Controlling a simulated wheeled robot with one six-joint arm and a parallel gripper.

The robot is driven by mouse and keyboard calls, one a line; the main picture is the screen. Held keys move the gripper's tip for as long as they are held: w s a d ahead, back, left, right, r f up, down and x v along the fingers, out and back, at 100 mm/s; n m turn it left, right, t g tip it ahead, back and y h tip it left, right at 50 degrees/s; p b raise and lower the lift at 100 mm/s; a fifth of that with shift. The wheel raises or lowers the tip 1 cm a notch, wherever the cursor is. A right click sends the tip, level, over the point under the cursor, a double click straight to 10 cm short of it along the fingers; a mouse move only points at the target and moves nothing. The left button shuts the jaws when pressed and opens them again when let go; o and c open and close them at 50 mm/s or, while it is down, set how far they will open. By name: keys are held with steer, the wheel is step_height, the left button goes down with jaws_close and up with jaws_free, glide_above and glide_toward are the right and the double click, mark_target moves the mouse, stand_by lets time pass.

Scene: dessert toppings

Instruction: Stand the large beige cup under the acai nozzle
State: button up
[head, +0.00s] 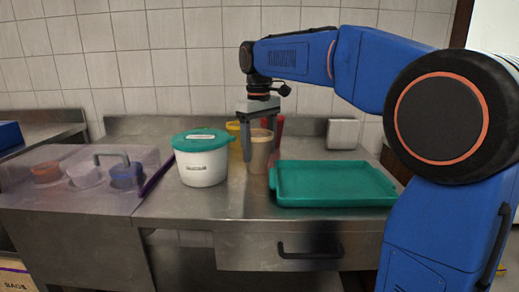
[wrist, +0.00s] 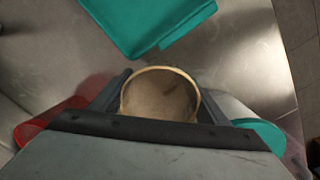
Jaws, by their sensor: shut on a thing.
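The large beige cup (head: 260,157) stands upright between the fingers of my gripper (head: 260,152), which is shut on it from above. In the wrist view the cup (wrist: 159,95) shows its open rim and empty-looking inside, with a finger on each side. In the head view the cup is above or on the steel counter, between the white tub and the green tray; I cannot tell whether its base touches the counter. No acai nozzle shows in either view.
A white tub with a green lid (head: 202,165) stands left of the cup. A green tray (head: 333,190) lies to the right. A red thing (head: 278,128) and a yellow thing (head: 233,128) are behind. A clear-lidded topping case (head: 85,178) is at the far left.

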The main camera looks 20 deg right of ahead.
steer(key=shift+f, duration=0.2)
steer(key=o, duration=0.6)
steer(key=shift+f, duration=0.15)
steer(key=o, duration=0.4)
